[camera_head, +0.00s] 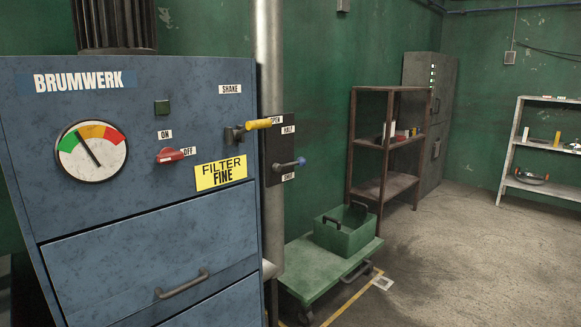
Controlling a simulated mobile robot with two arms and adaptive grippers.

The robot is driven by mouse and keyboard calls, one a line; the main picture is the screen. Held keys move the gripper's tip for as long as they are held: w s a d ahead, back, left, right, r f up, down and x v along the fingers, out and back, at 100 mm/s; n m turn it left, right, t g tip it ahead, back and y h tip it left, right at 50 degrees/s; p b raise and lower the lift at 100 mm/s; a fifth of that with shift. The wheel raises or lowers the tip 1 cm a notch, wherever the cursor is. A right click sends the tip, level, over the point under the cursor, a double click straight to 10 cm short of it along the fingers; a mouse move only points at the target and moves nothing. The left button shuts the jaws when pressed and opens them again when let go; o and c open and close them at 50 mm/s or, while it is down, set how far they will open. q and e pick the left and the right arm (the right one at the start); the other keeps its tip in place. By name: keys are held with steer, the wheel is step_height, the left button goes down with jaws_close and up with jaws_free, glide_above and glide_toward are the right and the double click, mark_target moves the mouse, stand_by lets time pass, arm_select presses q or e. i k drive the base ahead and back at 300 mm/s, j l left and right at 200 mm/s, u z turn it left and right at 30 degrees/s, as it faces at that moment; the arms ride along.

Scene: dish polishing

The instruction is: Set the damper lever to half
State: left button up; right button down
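The damper plate (269,150) is a dark panel by the grey pipe, at the right side of the blue machine. It carries the labels OPEN, HALF (288,130) and, lower down, one that seems to read SHUT (288,176). A lever with a blue knob (300,161) sticks out from the plate's lower part. Its knob is below HALF and just above the lowest label. A yellow-handled lever (258,124) under the SHAKE label crosses in front of the plate's upper part and partly covers OPEN. Neither of my grippers is in view.
The blue machine (150,210) fills the left, with a gauge (91,151), a red switch (170,155) and a drawer handle (182,284). A green cart (325,275) with a green bin (345,232) stands right of the pipe. Floor is clear farther right.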

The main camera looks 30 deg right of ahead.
mark_target(300, 162)
steer(key=z, duration=1.45)
steer(key=i+l+z, duration=0.3)
steer(key=i, duration=0.5)
steer(key=i+z, duration=0.25)
steer(key=i, duration=3)
steer(key=i+u, duration=0.45)
steer(key=i+l+u, duration=0.15)
steer(key=u, duration=0.35)
steer(key=i+l+u, duration=0.25)
steer(key=u, duration=0.2)
steer(key=i, duration=0.05)
